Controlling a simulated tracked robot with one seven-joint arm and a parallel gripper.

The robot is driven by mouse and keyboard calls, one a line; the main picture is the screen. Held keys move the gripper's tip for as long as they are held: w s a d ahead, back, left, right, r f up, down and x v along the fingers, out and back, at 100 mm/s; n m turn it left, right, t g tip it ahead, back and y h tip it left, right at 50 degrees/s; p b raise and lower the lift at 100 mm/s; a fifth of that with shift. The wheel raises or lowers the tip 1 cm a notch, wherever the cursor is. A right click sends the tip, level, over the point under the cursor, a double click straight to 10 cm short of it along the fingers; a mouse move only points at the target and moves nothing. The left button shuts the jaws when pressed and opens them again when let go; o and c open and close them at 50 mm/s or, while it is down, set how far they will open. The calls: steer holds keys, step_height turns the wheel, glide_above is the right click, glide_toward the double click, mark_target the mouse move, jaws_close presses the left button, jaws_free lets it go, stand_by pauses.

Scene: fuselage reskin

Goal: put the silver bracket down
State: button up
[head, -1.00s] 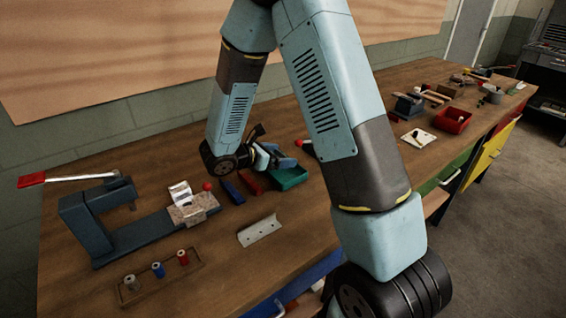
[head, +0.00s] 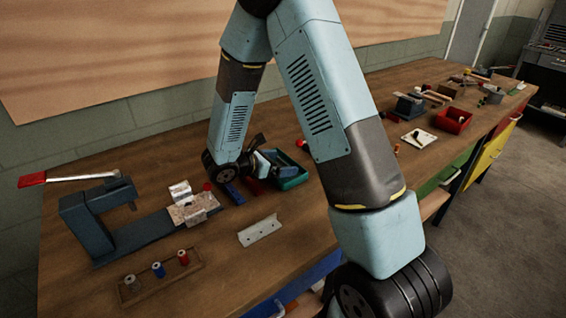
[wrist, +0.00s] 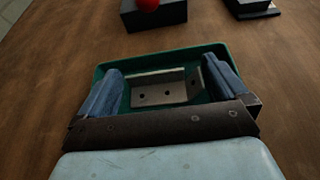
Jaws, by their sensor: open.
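The silver bracket (wrist: 160,89) is a bent metal plate with holes, lying inside the green tray (wrist: 108,66) in the wrist view. My gripper (wrist: 166,74) is open, with one blue finger on each side of the bracket and gaps between. In the head view my gripper (head: 262,163) is low at the left part of the green tray (head: 293,182). The bracket in the tray is hidden there by the gripper and the tray wall. A second pale angled plate (head: 259,231) lies on the bare bench in front of the tray.
A press with a red-handled lever (head: 90,225) and a rack of spools (head: 158,270) are further left. In the wrist view a dark block with a red ball (wrist: 150,15) stands beyond the tray.

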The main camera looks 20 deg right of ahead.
steer(key=v, duration=1.1)
steer(key=shift+s+a+r, duration=0.1)
steer(key=shift+s+a, duration=0.05)
steer(key=shift+a, duration=0.2)
steer(key=s+d+r+m+y, duration=0.6)
steer(key=s+d+r+m, duration=0.1)
steer(key=s+r+m, duration=0.3)
steer(key=s+d+r+m+t+y, duration=0.1)
steer(key=s+d+r+m+y, duration=0.5)
steer(key=s+r+m, duration=0.5)
step_height(320, 180, up, 2)
steer(key=shift+s+d+m+y, duration=0.3)
steer(key=shift+d+m, duration=0.2)
steer(key=shift+d, duration=0.3)
